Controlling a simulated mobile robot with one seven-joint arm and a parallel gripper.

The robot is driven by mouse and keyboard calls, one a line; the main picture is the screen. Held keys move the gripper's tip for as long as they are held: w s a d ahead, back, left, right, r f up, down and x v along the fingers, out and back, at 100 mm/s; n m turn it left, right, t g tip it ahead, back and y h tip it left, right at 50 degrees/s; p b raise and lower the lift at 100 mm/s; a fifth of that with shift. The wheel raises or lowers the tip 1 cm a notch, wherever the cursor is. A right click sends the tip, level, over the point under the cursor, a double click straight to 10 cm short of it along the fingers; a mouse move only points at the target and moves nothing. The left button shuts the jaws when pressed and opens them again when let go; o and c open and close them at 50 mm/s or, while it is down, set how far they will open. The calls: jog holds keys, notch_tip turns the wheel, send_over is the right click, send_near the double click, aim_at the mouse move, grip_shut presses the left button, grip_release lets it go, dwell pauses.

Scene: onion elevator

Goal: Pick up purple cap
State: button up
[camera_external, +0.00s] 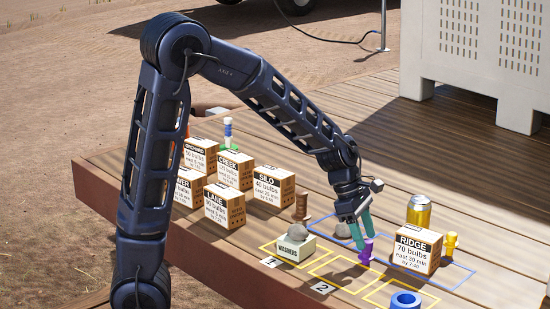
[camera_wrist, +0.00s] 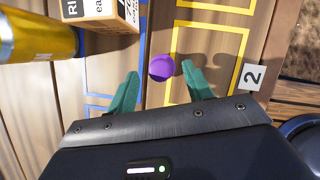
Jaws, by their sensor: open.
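The purple cap (camera_external: 366,251) stands on the wooden deck near the yellow and blue outlines, left of the RIDGE box. From above, in the wrist view, it is a round purple top (camera_wrist: 161,67). My gripper (camera_external: 361,228) is open, pointing down over the cap, with its teal fingers spread. In the wrist view the cap shows in the gap between the fingertips of my gripper (camera_wrist: 160,70), nothing gripped. I cannot tell whether the fingers touch it or how far down they reach beside it.
The RIDGE box (camera_external: 416,250), a yellow can (camera_external: 418,211) and a yellow piece (camera_external: 450,244) stand to the right. The WASHERS box (camera_external: 295,249) with a grey stone and a brown spool (camera_external: 301,206) stand left. A blue ring (camera_external: 406,301) lies in front; several cartons stand farther left.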

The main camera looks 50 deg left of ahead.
aim_at(366, 241)
jog(key=shift+x, duration=1.55)
jog(key=c, duration=1.1)
jog(key=shift+o, duration=0.2)
jog(key=shift+r, duration=0.15)
